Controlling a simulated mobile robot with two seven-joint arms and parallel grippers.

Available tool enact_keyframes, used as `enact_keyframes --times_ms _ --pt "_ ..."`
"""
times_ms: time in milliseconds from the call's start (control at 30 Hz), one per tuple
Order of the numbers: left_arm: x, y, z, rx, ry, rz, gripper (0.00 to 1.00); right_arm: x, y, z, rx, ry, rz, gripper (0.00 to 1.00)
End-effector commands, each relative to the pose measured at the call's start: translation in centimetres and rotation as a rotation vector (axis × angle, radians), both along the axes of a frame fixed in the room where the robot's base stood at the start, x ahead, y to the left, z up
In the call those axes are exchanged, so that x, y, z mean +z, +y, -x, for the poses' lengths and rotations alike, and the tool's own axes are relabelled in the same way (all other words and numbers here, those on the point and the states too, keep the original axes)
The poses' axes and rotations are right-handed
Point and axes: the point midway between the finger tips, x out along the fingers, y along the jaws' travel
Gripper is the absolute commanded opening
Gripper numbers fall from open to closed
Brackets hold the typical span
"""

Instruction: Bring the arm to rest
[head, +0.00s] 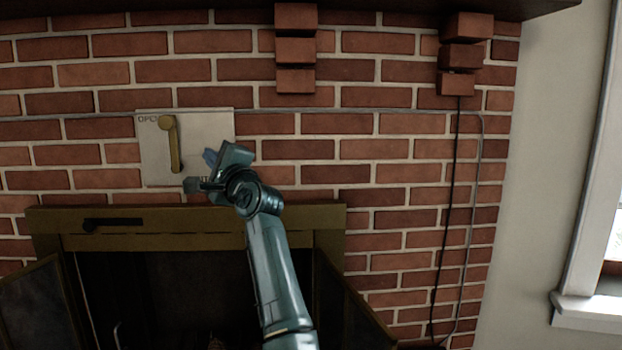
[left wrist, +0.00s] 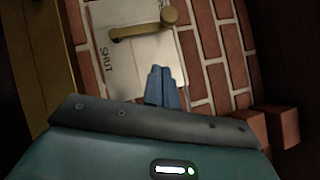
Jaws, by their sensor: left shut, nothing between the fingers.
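A brass lever handle (head: 175,148) is mounted on a pale metal plate (head: 215,125) on the brick wall. It hangs down from its pivot at the top. The plate reads OPEN at the upper left; lettering at its lower right is partly covered by my gripper. My left gripper (head: 207,170) is in front of the plate's lower right, apart from the lever. In the left wrist view its blue fingers (left wrist: 165,86) are together and empty, with the lever (left wrist: 143,29) and the word SHUT on the plate (left wrist: 125,62) beyond them. My right gripper is not in view.
Below is a fireplace with a brass-coloured frame (head: 190,225) and dark door panels (head: 40,305) swung outward. Brick corbels (head: 296,50) jut out under the dark mantel (head: 360,6). A black cord (head: 449,200) hangs at the right. A window sill (head: 590,308) is at far right.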

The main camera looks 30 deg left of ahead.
Motion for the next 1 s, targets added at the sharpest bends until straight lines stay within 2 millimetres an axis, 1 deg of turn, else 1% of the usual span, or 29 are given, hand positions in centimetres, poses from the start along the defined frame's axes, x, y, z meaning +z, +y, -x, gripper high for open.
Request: enact_keyframes --times_ms 167,267,367,433,467,500,567,600,667,700,767,800,833,867,900,933,967,1000 --pt "-0.2 0.0 0.1 0.006 0.014 -0.013 0.0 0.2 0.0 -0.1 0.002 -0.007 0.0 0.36" --pt "-1.0 -0.2 0.6 0.045 0.109 -0.098 0.0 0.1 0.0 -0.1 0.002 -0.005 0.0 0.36" --pt "-2.4 -1.3 1.3 0.126 0.318 -0.296 0.0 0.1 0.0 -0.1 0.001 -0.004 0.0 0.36" --pt "-3.8 -2.8 1.9 0.201 0.516 -0.488 0.0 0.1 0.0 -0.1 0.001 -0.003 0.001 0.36" --pt "-4.5 -3.7 2.0 0.233 0.606 -0.579 0.0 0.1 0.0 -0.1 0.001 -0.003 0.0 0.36" --pt "-5.4 -4.9 2.2 0.278 0.723 -0.703 0.0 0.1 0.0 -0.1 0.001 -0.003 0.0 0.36" --pt "-7.1 -7.1 2.3 0.341 0.889 -0.889 0.0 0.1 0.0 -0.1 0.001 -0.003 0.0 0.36" --pt "-8.4 -8.7 2.4 0.382 0.995 -1.016 0.0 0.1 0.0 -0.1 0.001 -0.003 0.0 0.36" --pt "-10.6 -11.2 2.5 0.444 1.142 -1.21 0.0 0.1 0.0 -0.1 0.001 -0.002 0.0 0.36" --pt "-12.2 -12.9 2.7 0.483 1.233 -1.343 0.0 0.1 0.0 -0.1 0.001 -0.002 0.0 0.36" --pt "-15.0 -15.6 3.2 0.545 1.356 -1.546 0.0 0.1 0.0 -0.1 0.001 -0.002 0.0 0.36" --pt "-17.0 -17.4 3.6 0.586 1.427 -1.685 0.0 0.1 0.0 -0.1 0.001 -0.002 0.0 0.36" --pt "-18.5 -18.7 4.1 0.619 1.474 -1.792 0.0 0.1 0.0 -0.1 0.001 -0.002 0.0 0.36" --pt "-20.1 -20.1 4.6 0.651 1.513 -1.899 0.0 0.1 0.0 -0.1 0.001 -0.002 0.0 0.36" --pt "-22.2 -21.9 5.4 0.696 1.557 -2.046 0.0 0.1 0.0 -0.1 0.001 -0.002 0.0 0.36" --pt "-23.9 -23.2 6.2 0.728 1.582 -2.158 0.0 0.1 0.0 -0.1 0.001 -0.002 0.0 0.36" --pt "-25.5 -24.4 7.1 0.765 1.598 -2.269 0.0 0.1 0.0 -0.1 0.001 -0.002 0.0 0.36" --pt "-27.7 -26.0 8.4 0.813 1.606 -2.415 0.0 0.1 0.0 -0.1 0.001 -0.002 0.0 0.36"
